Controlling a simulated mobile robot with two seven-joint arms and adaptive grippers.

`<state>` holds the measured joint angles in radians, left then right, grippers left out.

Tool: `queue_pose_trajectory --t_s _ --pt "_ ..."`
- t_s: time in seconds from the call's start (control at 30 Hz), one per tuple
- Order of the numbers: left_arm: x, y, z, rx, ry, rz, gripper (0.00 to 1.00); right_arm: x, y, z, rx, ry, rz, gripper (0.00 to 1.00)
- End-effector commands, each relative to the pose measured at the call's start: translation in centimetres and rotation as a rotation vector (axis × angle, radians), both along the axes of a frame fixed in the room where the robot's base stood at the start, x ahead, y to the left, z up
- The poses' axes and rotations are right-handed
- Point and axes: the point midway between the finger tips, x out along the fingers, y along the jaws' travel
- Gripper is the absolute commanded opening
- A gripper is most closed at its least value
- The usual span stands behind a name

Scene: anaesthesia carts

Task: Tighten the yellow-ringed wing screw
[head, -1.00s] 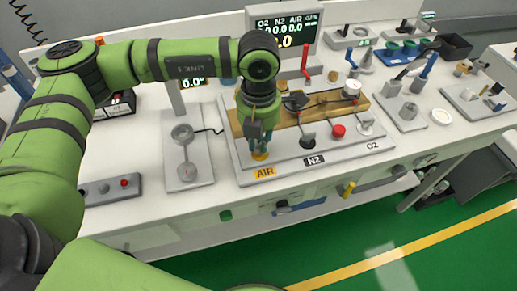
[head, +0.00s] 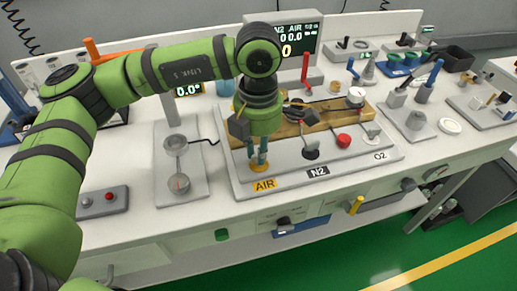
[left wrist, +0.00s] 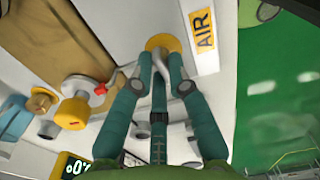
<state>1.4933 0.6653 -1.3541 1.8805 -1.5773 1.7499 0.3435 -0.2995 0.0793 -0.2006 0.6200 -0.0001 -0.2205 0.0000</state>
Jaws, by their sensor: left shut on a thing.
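The yellow-ringed wing screw (left wrist: 160,50) stands by the yellow AIR label (left wrist: 204,32) in the left wrist view. In the head view its yellow ring (head: 259,167) shows just below my fingertips, behind the AIR label (head: 264,185). My left gripper (head: 258,158) points down over the screw from above. In the left wrist view its teal fingers (left wrist: 161,72) are shut on the screw's pale wing, one on each side. The fingers hide part of the wing. My right gripper is in neither view.
On the same panel stand a black knob (head: 310,148) by the N2 label, a red knob (head: 344,140) and a grey wing part (head: 373,131) by O2. A wooden block (head: 325,115) lies behind them. A grey plate with round dials (head: 178,165) is to the left.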

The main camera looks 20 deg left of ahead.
Motion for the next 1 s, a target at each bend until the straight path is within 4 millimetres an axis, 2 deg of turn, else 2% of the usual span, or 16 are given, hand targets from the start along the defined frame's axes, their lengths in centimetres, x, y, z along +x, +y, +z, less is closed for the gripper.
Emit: queue_pose_trajectory --t_s 0.27,0.3,0.33,0.73,0.87,1.0 --pt "0.0 0.1 0.1 0.001 -0.002 0.002 0.0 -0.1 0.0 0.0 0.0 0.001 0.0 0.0" --pt "0.0 0.1 0.1 0.001 -0.002 0.002 0.33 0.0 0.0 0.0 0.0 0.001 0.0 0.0" --pt "0.0 0.1 0.1 0.001 -0.002 0.002 0.41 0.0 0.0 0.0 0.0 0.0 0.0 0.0" --pt "0.1 0.0 0.5 0.0 -0.003 0.002 0.41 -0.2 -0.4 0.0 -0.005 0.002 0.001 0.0" --pt "0.1 0.0 2.2 -0.001 -0.005 0.003 0.41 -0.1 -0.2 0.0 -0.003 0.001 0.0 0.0" --pt "0.1 0.0 5.2 -0.001 -0.006 0.002 0.41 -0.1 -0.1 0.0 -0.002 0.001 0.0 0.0"
